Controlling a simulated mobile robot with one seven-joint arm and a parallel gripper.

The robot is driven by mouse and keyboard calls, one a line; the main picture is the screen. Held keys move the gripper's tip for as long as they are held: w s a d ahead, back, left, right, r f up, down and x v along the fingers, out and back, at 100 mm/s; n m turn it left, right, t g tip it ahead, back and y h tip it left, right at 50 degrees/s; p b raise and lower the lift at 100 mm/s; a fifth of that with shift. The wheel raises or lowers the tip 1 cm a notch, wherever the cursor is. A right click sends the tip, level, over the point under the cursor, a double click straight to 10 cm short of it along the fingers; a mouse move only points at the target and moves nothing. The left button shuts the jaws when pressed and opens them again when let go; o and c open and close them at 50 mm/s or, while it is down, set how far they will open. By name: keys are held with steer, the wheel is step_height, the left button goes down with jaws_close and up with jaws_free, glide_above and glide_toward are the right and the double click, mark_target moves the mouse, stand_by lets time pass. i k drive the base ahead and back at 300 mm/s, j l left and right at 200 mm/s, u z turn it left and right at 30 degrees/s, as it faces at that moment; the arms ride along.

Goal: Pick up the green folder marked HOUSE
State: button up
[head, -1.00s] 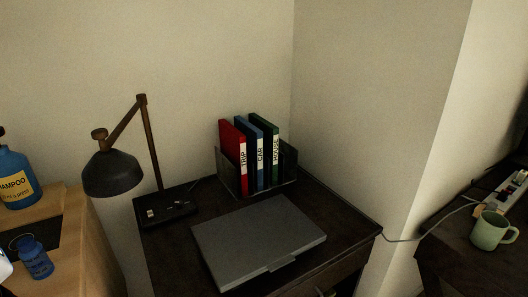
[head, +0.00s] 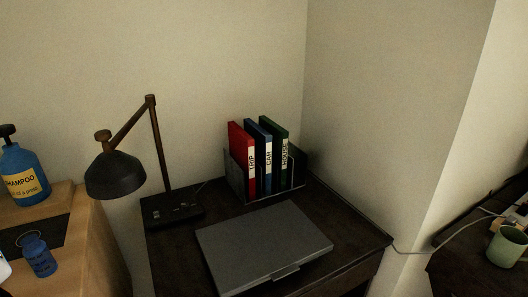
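The green folder (head: 282,136) marked HOUSE stands upright in a dark folder rack (head: 236,184) at the back of the dark desk. It is the rightmost of three folders, with its white spine label facing me. A blue folder (head: 258,133) marked CAR stands just to its left, and a red folder (head: 239,141) marked TRIP stands left of that. The rack's low front hides the folders' bottom edges. My gripper is not in the head view.
A closed grey laptop (head: 262,247) lies on the desk in front of the rack. A black lamp (head: 115,177) stands left of it. A wooden cabinet (head: 95,245) at left holds a blue shampoo bottle (head: 22,168) and a small blue bottle (head: 39,257). A green mug (head: 506,247) sits far right.

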mark_target(279, 138)
steer(key=i+l+u, duration=0.15)
steer(key=l+u, duration=0.25)
steer(key=l, duration=0.2)
steer(key=l+u, duration=0.4)
steer(key=l, duration=0.25)
steer(key=i, duration=0.05)
